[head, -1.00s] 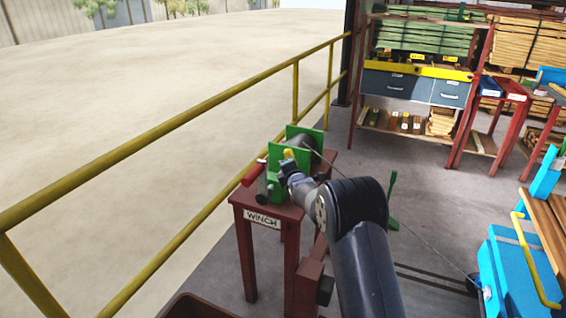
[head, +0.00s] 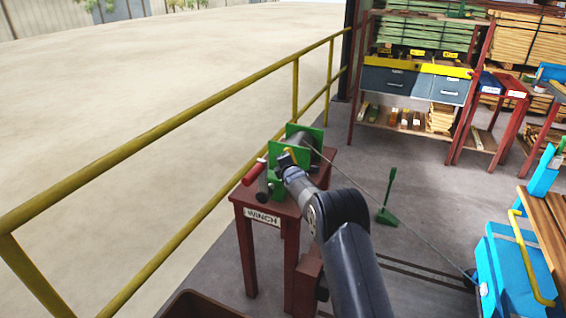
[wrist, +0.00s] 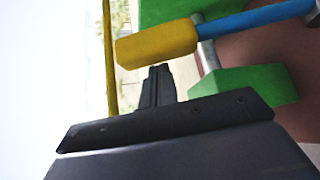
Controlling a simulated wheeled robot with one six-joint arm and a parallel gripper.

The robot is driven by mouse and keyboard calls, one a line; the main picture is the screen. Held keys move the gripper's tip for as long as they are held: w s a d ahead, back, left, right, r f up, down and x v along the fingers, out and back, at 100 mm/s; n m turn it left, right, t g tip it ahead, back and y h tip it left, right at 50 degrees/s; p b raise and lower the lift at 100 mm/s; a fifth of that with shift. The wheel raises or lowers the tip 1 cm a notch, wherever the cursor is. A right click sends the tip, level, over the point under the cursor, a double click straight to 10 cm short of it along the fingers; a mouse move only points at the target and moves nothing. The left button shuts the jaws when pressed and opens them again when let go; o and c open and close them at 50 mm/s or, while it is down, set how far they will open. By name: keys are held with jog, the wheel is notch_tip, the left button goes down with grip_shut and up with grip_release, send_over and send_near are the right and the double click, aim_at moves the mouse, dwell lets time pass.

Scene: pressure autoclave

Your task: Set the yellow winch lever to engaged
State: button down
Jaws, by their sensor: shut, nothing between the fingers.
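The yellow lever (head: 290,153) is on the green winch (head: 306,152), which stands on a dark red table marked WINCH. In the wrist view, the lever's thick yellow grip (wrist: 155,46) lies across the upper middle, slightly tilted. My gripper (wrist: 159,72) is shut with nothing between its fingers. Its fingertips are just below the yellow grip in that view, touching or very close; I cannot tell which. In the head view, my gripper (head: 283,160) is at the front of the winch and partly hides it and the lever.
A red crank handle (head: 253,173) sticks out left of the winch. A blue bar (wrist: 262,18) and a green plate (wrist: 243,90) are close by in the wrist view. A yellow railing (head: 180,131) runs along the left. A cable runs from the winch to the lower right.

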jog(key=shift+d, duration=0.1)
jog(key=s+d+m+t+b, duration=0.2)
jog(key=d+b, duration=0.4)
jog(key=b, duration=0.3)
jog(key=s+d+m+t+y+b, duration=0.1)
jog(key=s+d+m+t+b, duration=0.2)
jog(key=b, duration=0.7)
jog(key=d+m, duration=0.2)
jog(key=shift+d+r+m+t, duration=0.3)
jog(key=shift+d+r, duration=0.05)
jog(key=shift+d, duration=0.05)
jog(key=shift+d, duration=0.2)
